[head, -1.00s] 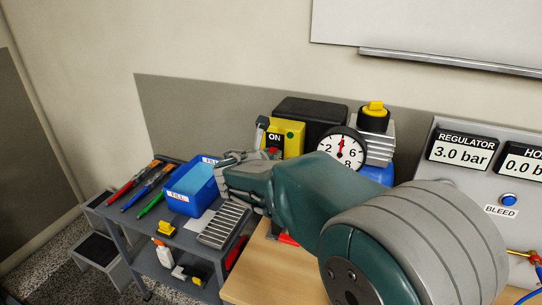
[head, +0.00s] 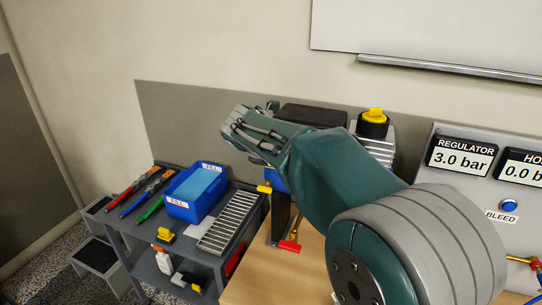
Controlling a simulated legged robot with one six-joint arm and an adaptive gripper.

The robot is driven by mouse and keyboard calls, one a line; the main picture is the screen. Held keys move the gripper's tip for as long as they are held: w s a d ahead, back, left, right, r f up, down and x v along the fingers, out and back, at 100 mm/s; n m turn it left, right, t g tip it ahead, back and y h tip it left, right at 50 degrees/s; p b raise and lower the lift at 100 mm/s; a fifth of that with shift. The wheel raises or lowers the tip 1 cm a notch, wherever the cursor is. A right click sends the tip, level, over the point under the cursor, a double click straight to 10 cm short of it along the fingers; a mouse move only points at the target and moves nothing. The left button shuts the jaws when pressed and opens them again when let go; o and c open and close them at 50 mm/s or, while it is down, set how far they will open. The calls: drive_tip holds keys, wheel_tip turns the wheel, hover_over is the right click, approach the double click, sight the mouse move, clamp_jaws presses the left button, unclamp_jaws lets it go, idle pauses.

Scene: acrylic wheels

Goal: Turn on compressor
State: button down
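The compressor stands at the back of the wooden bench. Its black housing (head: 310,114) and the yellow knob (head: 374,116) above its grey finned head (head: 379,150) show. Its yellow panel with the ON label and its round gauge are hidden behind my arm now. My gripper (head: 243,125) is raised at the compressor's left front, in front of the switch area. The finger gap is not clear, and whether it touches anything cannot be told.
The REGULATOR display (head: 464,158) reads 3.0 bar. A blue BLEED button (head: 509,205) is on the right panel. Bare bench (head: 290,276) lies in front.

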drive_tip(key=shift+w+a+r, duration=0.1)
drive_tip(key=shift+r, duration=0.05)
drive_tip(key=c, duration=0.7)
unclamp_jaws()
drive_tip(key=shift+o, duration=0.9)
drive_tip(key=v, duration=1.1)
drive_tip(key=shift+a+r, duration=0.15)
drive_tip(key=shift+r, duration=0.05)
